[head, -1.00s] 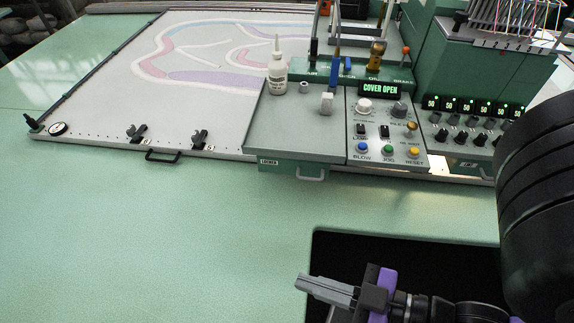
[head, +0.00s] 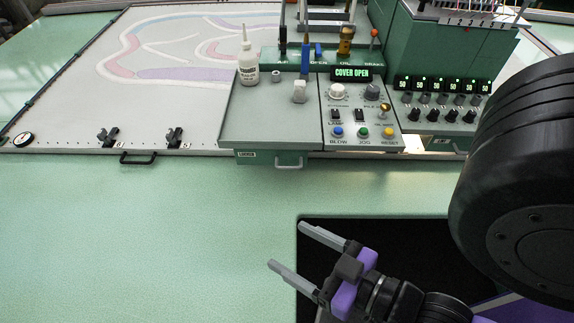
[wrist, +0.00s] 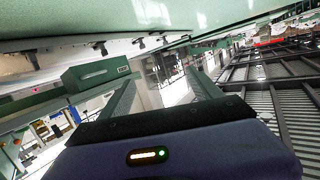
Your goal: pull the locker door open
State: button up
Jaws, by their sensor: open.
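The locker (head: 262,159) is a small green front with a "LOCKER" label, under the grey console's front edge in the head view. Its pale bar handle (head: 289,164) is at its right part, and the door looks shut. In the wrist view a green box front with a pale handle (wrist: 94,76) and a small label, apparently the locker, is left of my fingers. My gripper (head: 287,245) is open and empty, in front of the locker and apart from the handle. Its two grey fingers point up-left in the head view.
On the console stand a white bottle (head: 248,66) and a small white block (head: 299,91), beside a button panel (head: 360,122) and a "COVER OPEN" display (head: 352,74). A frame with a black handle (head: 138,159) lies to the left. The green surface (head: 130,240) in front is clear.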

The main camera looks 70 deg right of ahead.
jog(key=w+d+f+m+g+h, duration=0.3)
jog(key=d+m+h, duration=0.3)
jog(key=m+h, duration=0.1)
jog(key=m+g+h, duration=0.4)
jog(key=g+h, duration=0.1)
send_near(290, 167)
jog(key=d, duration=0.2)
jog(key=shift+n+g+h, duration=0.3)
jog(key=shift+g, duration=0.5)
jog(key=x, duration=0.2)
jog(key=w+p+x, duration=0.1)
jog(key=x, duration=0.5)
jog(key=shift+w+a+f, duration=0.15)
jog(key=shift+w+f, duration=0.05)
jog(key=shift+w, duration=0.05)
jog(key=shift+s, duration=0.1)
grip_shut()
